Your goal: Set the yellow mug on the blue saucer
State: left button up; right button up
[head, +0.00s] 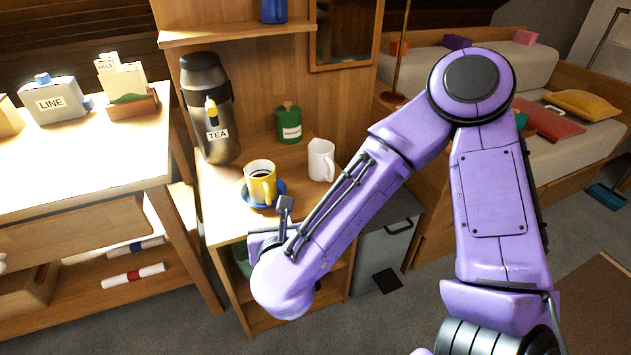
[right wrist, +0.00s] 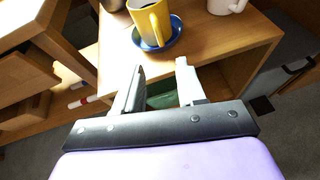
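The yellow mug (head: 258,184), with dark liquid inside, stands upright on the blue saucer (head: 279,188) on the small wooden shelf top. In the right wrist view the mug (right wrist: 146,22) has its handle towards me, and the saucer (right wrist: 173,36) shows around its base. My right gripper (head: 269,220) is at the shelf's front edge, just short of the mug and not touching it. In the right wrist view its two fingers (right wrist: 160,80) are apart with nothing between them. My left gripper is not in view.
A white mug (head: 321,160) stands right of the saucer, a green canister (head: 289,123) behind it. A tall TEA flask (head: 207,110) stands behind left. A bin (head: 388,245) is right of the shelf unit. A bright worktable (head: 60,165) is at left.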

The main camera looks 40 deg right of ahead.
jog(key=s+d+f+n+g+y, duration=0.15)
jog(key=s+f+n, duration=0.25)
jog(key=f+n, duration=0.85)
jog(key=s+d+f+n+g, duration=0.4)
jog(key=s+f+n, duration=0.5)
jog(key=s+n, duration=0.1)
jog(key=s+d+f+n+g, duration=0.3)
jog(key=s+d+f+n, duration=0.1)
jog(key=s+f+n, duration=0.6)
jog(key=shift+d+n+g+y, duration=0.2)
jog(key=shift+n+g+y, duration=0.15)
jog(key=shift+n, duration=0.8)
